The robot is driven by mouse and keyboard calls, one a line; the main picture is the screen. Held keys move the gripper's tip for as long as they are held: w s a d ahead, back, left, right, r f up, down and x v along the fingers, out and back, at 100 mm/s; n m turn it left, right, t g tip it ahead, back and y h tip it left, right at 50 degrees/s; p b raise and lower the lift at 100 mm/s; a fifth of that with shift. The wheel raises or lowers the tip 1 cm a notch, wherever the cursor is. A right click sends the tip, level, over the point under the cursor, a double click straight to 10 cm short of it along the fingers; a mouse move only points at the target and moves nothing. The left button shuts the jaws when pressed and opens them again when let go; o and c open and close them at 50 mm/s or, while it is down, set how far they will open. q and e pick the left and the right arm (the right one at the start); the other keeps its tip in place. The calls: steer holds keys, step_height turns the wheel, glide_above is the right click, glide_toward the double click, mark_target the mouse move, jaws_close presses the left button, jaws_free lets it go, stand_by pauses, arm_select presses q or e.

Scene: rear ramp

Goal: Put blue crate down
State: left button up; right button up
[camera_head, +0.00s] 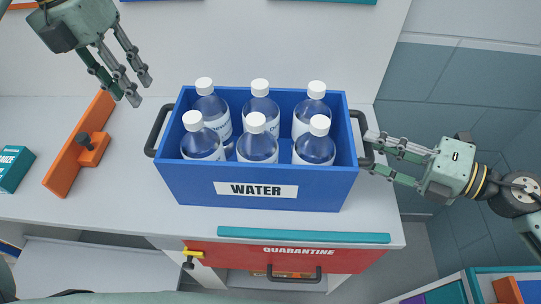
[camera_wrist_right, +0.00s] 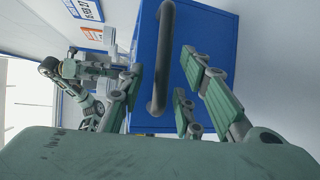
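The blue crate (camera_head: 180,178), labelled WATER, appears to rest level on the grey counter (camera_head: 120,190). It holds several white-capped water bottles (camera_head: 257,145) and has a dark handle at each end. My left gripper (camera_head: 135,88) is open and empty, above and left of the crate, apart from its left handle (camera_head: 157,130). My right gripper (camera_head: 372,152) is at the right handle (camera_head: 364,137). The right wrist view shows that handle (camera_wrist_right: 160,60) between my spread fingers, with a gap visible, and the blue crate wall (camera_wrist_right: 205,30) behind.
An orange bracket (camera_head: 68,165) stands left of the crate, with a teal box (camera_head: 12,168) further left. A teal strip (camera_head: 300,235) runs along the front edge above a red QUARANTINE drawer (camera_head: 230,257). Floor (camera_head: 460,75) shows right of the counter.

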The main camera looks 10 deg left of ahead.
steer(key=v, duration=1.1)
steer(key=shift+d, duration=0.25)
steer(key=shift+s, duration=0.15)
